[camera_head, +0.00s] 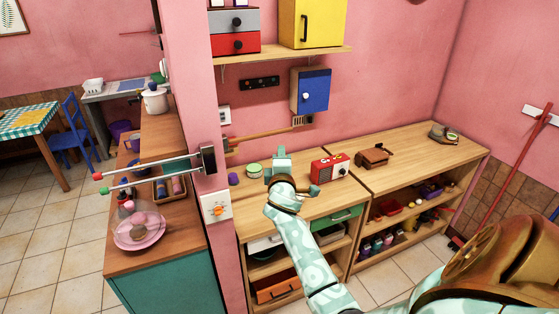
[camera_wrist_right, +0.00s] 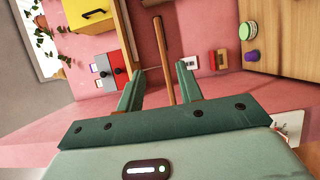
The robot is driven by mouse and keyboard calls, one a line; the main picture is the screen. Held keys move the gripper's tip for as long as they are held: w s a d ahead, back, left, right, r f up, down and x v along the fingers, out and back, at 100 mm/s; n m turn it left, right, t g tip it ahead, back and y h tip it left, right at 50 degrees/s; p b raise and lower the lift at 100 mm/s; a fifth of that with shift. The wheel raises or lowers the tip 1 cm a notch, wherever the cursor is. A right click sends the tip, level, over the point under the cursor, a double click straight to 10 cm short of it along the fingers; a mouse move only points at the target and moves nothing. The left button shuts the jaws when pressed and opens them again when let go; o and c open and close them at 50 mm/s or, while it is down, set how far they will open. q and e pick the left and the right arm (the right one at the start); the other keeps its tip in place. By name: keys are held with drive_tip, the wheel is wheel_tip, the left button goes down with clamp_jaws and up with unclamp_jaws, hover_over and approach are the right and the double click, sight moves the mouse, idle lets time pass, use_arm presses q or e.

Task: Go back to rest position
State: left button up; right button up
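My right gripper (camera_head: 281,162) is pale green and is raised in front of the pink wall, above the wooden counter (camera_head: 400,160). In the right wrist view its two fingers (camera_wrist_right: 159,70) stand well apart. A long wooden handle (camera_wrist_right: 166,50) shows between them and touches neither finger visibly. In the head view a wooden spatula-like tool (camera_head: 268,132) is at the wall behind the gripper. My left gripper is in neither view.
A red radio (camera_head: 328,168), a brown object (camera_head: 374,156) and a green-lidded jar (camera_head: 254,169) stand on the counter. Above are a blue cabinet (camera_head: 311,90) and a shelf (camera_head: 300,53) with a yellow cabinet (camera_head: 313,22). A towel rail (camera_head: 150,169) juts out at the left.

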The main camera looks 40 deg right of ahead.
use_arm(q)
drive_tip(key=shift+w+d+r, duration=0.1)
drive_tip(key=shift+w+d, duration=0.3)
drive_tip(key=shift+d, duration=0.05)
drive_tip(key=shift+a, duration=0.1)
